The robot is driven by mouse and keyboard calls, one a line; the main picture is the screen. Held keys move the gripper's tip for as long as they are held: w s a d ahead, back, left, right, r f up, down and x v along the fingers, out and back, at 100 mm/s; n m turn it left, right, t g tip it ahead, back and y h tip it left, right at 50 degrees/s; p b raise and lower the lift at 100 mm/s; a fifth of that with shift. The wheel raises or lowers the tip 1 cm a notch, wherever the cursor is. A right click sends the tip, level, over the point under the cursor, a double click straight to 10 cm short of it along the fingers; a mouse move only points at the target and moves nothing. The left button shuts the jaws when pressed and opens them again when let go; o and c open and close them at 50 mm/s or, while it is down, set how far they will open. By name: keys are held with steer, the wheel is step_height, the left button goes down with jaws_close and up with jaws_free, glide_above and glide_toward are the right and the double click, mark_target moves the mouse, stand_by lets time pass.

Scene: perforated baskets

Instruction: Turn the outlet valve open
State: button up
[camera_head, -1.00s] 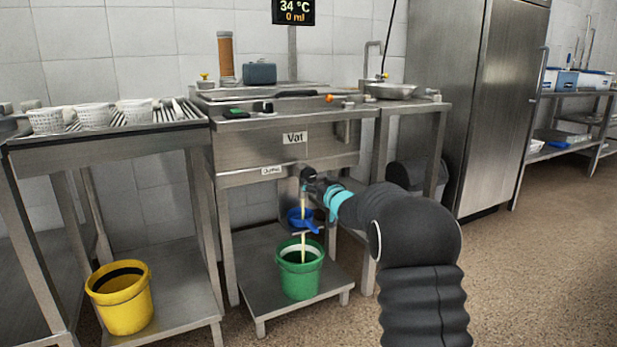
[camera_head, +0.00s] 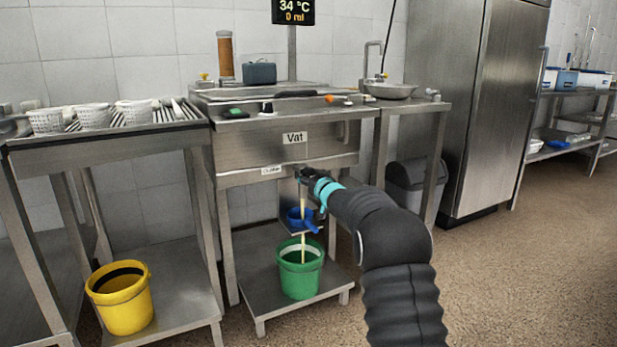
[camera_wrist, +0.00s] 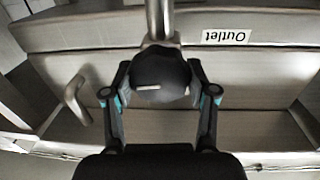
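The outlet valve has a dark round handle with a pale line mark. In the wrist view the outlet valve handle (camera_wrist: 161,75) sits between my fingers, under a steel pipe. My gripper (camera_wrist: 161,92) has one finger on each side of it, the tips apparently against its sides. In the head view my gripper (camera_head: 308,177) is at the outlet, below the vat (camera_head: 245,146), and hides most of the valve. A thin pale stream (camera_head: 304,242) falls from the outlet into the green bucket (camera_head: 300,279).
A blue container (camera_head: 300,222) is beside the stream. The yellow bucket (camera_head: 122,300) stands on the left lower shelf. The display (camera_head: 294,12) reads 34 °C and 0 ml. The "Outlet" label (camera_wrist: 226,37) is near the pipe. The floor at right is free.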

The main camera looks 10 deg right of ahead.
steer(key=c, duration=0.4)
steer(key=shift+f+n+b, duration=0.15)
steer(key=shift+n+b, duration=0.55)
steer(key=shift+n, duration=0.9)
steer(key=o, duration=1.2)
steer(key=v, duration=1.2)
